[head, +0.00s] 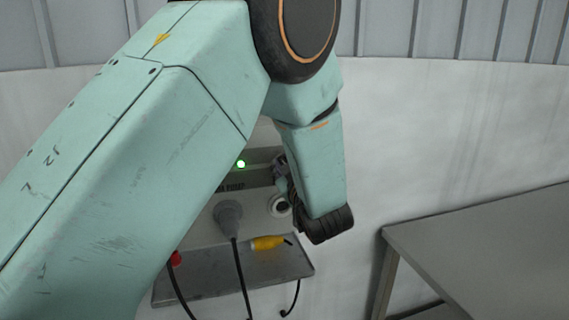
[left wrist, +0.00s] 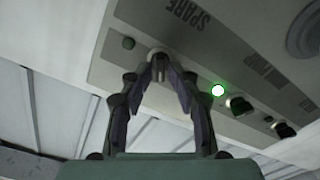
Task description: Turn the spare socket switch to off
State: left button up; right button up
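The grey switch panel shows in the left wrist view (left wrist: 105,72), with the word SPARE printed on it. The spare socket switch (left wrist: 157,54) is a pale knob, mostly hidden between my left fingertips. My left gripper (left wrist: 160,68) has its two fingers drawn together at the tips around this knob, and they look closed on it. The knob's exact angle cannot be read. In the head view my left gripper (head: 288,182) is at the panel, partly hidden by my wrist. My right gripper is not in view.
Another lamp (left wrist: 218,90) glows green beside a black switch (left wrist: 240,106); a further black switch (left wrist: 284,130) follows. A grey table (head: 490,240) stands right.

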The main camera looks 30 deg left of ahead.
pick_arm(q)
notch_tip(320, 180, up, 10)
dwell(0.6)
dwell(0.4)
